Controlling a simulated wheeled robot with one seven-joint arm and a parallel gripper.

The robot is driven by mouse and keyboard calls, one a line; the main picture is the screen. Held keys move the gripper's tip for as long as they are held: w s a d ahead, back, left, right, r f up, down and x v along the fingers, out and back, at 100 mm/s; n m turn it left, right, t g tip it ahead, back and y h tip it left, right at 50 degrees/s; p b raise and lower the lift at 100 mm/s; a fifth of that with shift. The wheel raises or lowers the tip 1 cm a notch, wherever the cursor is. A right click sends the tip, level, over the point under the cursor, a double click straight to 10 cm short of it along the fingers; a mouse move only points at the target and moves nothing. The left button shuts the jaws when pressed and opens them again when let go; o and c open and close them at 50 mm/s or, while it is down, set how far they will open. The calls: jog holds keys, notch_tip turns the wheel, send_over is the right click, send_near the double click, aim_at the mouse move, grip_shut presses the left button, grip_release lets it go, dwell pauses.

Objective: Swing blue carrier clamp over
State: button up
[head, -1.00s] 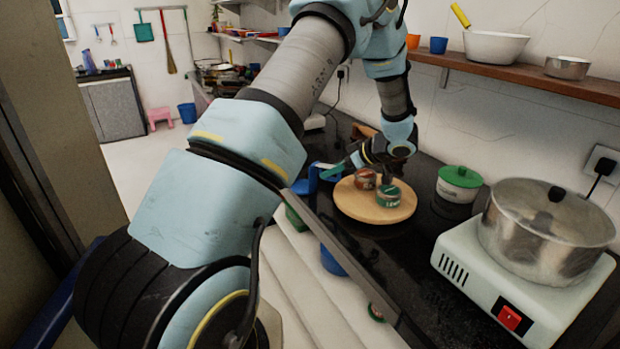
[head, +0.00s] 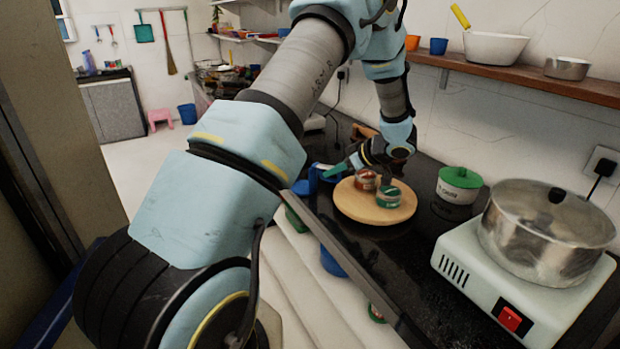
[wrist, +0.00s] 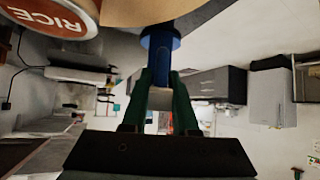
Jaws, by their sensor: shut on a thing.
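The blue carrier clamp (head: 314,180) is at the counter's left edge, beside the round wooden board (head: 347,205). My gripper (head: 336,170) reaches down to it from the right, and its green fingers are low and tilted. In the wrist view, the green fingers (wrist: 161,85) are shut on the stem of the blue clamp (wrist: 161,42), whose wider round end is at the top against the board (wrist: 140,12). The clamp's far side and its contact with the counter are hidden.
A red-brown tin (head: 366,180) and a green tin (head: 388,196) stand on the board, close to my gripper. Dark counter (head: 425,222) lies bare between.

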jog(key=shift+r, duration=0.1)
dwell(0.3)
jog(key=shift+r+h+p, duration=0.25)
jog(key=shift+h+p, duration=0.05)
jog(key=shift+p, duration=0.75)
jog(key=shift+a+r+g+p, duration=0.1)
jog(key=shift+r+g+p, duration=0.25)
jog(key=shift+p, duration=0.75)
jog(key=shift+f+g+h+p, duration=0.15)
jog(key=shift+g+h+p, duration=0.1)
jog(key=shift+h+p, duration=0.05)
jog(key=shift+w+a+r+h+p, duration=0.15)
jog(key=shift+r+h+p, duration=0.25)
jog(key=shift+p, duration=1.25)
jog(key=shift+r+g+p, duration=0.2)
jog(key=shift+g+p, duration=0.2)
jog(key=shift+p, duration=0.4)
jog(key=shift+f, duration=0.1)
